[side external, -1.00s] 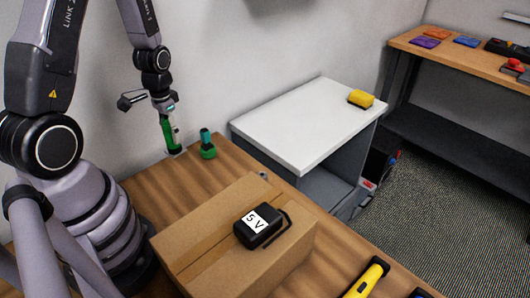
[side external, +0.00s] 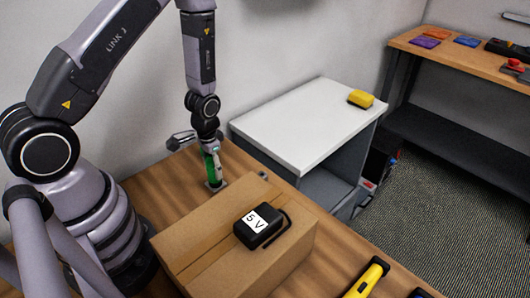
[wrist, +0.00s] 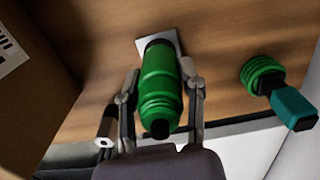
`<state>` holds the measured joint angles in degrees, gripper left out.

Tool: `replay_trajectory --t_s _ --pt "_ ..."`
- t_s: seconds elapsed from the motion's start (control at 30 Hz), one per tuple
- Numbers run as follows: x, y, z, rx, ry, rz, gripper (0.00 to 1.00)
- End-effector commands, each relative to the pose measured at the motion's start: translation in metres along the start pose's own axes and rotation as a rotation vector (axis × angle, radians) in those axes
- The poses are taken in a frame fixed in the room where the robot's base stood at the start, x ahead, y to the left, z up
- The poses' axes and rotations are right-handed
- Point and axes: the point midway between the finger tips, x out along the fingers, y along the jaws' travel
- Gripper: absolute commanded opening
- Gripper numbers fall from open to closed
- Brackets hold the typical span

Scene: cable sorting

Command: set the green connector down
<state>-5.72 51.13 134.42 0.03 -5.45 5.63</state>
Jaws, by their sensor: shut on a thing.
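The held green connector (wrist: 160,85) is ribbed, with a pale square plate at its far end. My gripper (wrist: 163,92) is shut on it, with one finger on each side. In the side external view the green connector (side external: 212,168) hangs upright below my gripper (side external: 208,152), its plate at or just above the wooden table (side external: 165,187); I cannot tell whether it touches. A second connector (wrist: 285,98), green ribbed with a teal end, lies to the right in the wrist view, apart from the held one. In the side external view my arm mostly hides it.
A cardboard box (side external: 195,245) with a black 5 V adapter (side external: 260,226) on it stands close in front of the connector. A white-topped cabinet (side external: 290,125) with a yellow object (side external: 360,99) stands to the right. A yellow-black tool (side external: 368,278) lies at the front.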

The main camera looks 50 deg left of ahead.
Motion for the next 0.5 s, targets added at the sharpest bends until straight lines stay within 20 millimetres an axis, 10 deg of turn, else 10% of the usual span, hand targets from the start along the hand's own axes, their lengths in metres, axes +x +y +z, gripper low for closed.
replay_trajectory --t_s 0.37,0.4,0.5 --pt "0.0044 -0.0002 -0.0003 0.0 0.001 0.0 0.0" --pt "0.0043 -0.0002 -0.0003 0.0 0.001 0.0 0.42" --pt "0.004 -0.0002 -0.0004 0.0 0.001 0.0 0.55"
